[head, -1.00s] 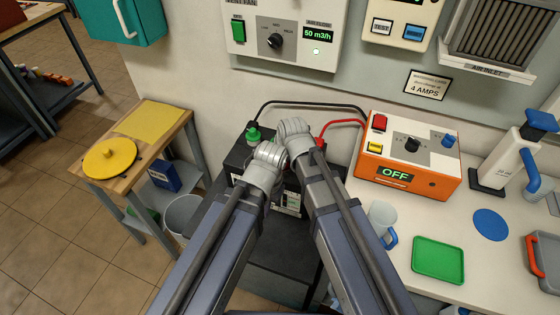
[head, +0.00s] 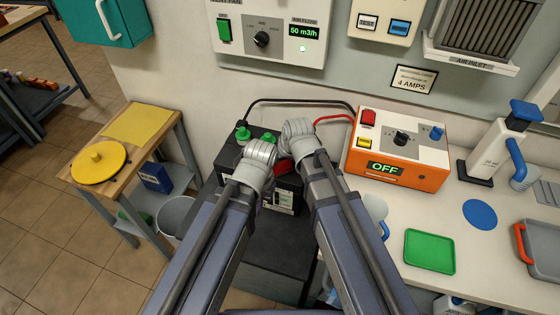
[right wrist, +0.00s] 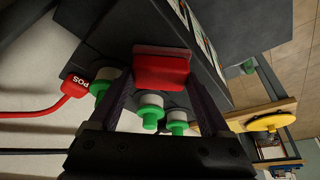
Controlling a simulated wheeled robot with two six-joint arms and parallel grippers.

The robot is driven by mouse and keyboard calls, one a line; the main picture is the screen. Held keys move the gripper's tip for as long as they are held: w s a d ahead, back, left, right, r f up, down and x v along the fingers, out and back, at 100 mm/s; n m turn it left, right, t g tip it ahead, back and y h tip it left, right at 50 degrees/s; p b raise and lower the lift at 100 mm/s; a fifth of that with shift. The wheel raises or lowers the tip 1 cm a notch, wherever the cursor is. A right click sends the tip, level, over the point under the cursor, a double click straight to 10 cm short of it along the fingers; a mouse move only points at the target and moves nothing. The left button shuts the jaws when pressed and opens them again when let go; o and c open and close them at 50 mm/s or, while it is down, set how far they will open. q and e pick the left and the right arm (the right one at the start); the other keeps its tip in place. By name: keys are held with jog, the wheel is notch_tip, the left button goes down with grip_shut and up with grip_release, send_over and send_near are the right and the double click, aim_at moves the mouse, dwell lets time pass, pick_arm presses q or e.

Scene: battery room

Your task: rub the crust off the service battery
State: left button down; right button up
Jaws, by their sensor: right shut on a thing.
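The service battery (head: 231,158) is a black block with green caps, below the wall panels in the head view. A black cable and a red cable run to it. In the right wrist view the battery (right wrist: 112,42) shows green caps and a red clamp marked POS (right wrist: 76,86). My right gripper (right wrist: 163,80) is shut on a red block (right wrist: 162,72), held over the battery top close to the caps. I cannot tell whether it touches the battery. My left arm reaches over the battery's left part; its jaws are hidden. I cannot make out any crust.
An orange charger (head: 397,180) reading OFF stands on the right bench, with a green tray (head: 430,251), a blue disc (head: 479,214) and a mug (head: 375,208). A wooden stand (head: 140,142) with a yellow lid (head: 98,162) is on the left, beside a grey bucket (head: 174,216).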

jog(key=shift+r+p, duration=2.95)
jog(key=shift+r, duration=0.1)
notch_tip(320, 180, up, 3)
jog(key=p, duration=0.3)
